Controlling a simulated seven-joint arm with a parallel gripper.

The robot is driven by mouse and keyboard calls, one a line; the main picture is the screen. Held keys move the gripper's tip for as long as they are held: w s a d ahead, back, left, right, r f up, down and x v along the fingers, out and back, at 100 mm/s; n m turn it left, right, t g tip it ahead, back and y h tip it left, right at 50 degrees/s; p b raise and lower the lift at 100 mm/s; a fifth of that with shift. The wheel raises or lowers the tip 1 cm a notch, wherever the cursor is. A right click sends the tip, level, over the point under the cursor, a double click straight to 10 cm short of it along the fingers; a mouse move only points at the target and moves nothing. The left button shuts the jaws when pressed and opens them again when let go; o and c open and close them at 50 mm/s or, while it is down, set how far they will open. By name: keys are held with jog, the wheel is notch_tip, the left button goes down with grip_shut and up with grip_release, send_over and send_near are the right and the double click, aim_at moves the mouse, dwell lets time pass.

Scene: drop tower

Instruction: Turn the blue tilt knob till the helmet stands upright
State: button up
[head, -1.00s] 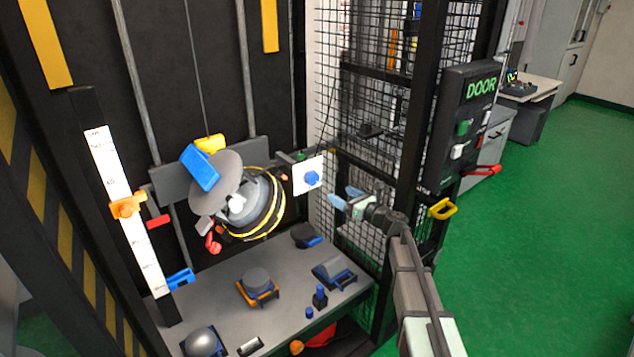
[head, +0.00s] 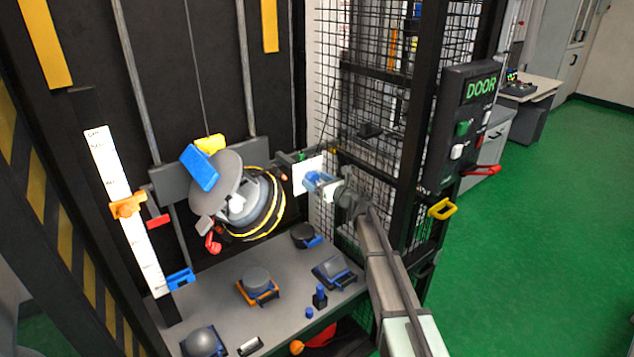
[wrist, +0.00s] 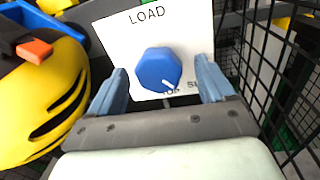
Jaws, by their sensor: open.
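The blue knob (wrist: 158,69) sits on a white plate (wrist: 110,30) with "LOAD" at its top and partly hidden lettering below. The knob's white mark points down and slightly right in the wrist view. My gripper (head: 318,184) is open, one finger on each side of the knob, with gaps visible. In the head view my gripper largely covers the knob. The helmet (head: 268,211), grey with yellow bands, hangs tilted in the carriage left of the plate. A yellow, black-striped rounded part (wrist: 45,95) at the left of the wrist view looks like the helmet.
A wire mesh wall (head: 385,120) stands close right of my gripper. A grey bench (head: 215,300) below holds several anvils and blue parts. A white scale (head: 122,190) with an orange slider stands at left. The DOOR panel (head: 468,130) is at right.

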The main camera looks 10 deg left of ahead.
jog(key=shift+c, duration=0.5)
jog(key=c, duration=1)
jog(key=shift+o, duration=0.2)
